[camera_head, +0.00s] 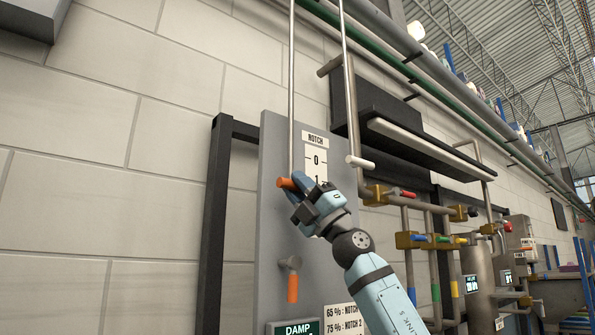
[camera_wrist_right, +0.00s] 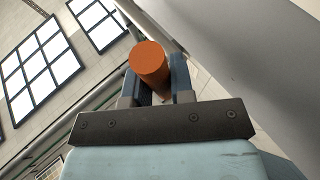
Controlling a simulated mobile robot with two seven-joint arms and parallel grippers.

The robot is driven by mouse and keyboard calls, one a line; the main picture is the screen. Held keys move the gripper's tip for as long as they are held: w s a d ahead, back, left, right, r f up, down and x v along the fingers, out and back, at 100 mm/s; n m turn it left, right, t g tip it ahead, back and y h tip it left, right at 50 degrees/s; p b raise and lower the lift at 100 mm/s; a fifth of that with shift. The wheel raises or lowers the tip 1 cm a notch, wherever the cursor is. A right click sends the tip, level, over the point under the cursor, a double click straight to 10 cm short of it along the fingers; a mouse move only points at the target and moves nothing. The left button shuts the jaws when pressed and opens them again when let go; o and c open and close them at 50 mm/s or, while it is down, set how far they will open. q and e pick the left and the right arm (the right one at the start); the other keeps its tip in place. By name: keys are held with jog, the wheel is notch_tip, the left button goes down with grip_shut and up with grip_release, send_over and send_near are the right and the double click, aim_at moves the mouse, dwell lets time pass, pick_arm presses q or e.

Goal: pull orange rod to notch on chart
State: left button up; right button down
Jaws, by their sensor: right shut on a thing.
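The orange rod (camera_head: 285,183) is a short handle at the lower end of a long thin metal rod on a grey panel (camera_head: 272,226). My right gripper (camera_head: 297,184) is shut on it. In the right wrist view the orange rod (camera_wrist_right: 149,62) sits between the two fingers (camera_wrist_right: 160,84), its round end facing the camera. The notch scale (camera_head: 315,160) is a white plate headed NOTCH, showing 0 and 1; my gripper hides its lower part. The orange rod is about level with the 1. A chart (camera_head: 342,318) at the bottom reads 65 %: NOTCH and 75 %: NOTCH 2, partly covered by my arm. My left gripper is not in view.
A second orange handle (camera_head: 292,288) hangs from a pivot lower on the panel. A green DAMP sign (camera_head: 294,328) is below it. Pipes with coloured valves (camera_head: 432,241) stand to the right. A dark box (camera_head: 375,112) with a light bar juts out above my arm.

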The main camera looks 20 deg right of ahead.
jog(key=shift+f, duration=0.45)
jog(key=c, duration=1)
grip_release()
jog(key=b+v, duration=0.3)
jog(key=v, duration=1)
jog(key=shift+d+f, duration=0.15)
jog(key=shift+f, duration=0.15)
jog(key=shift+s, duration=0.1)
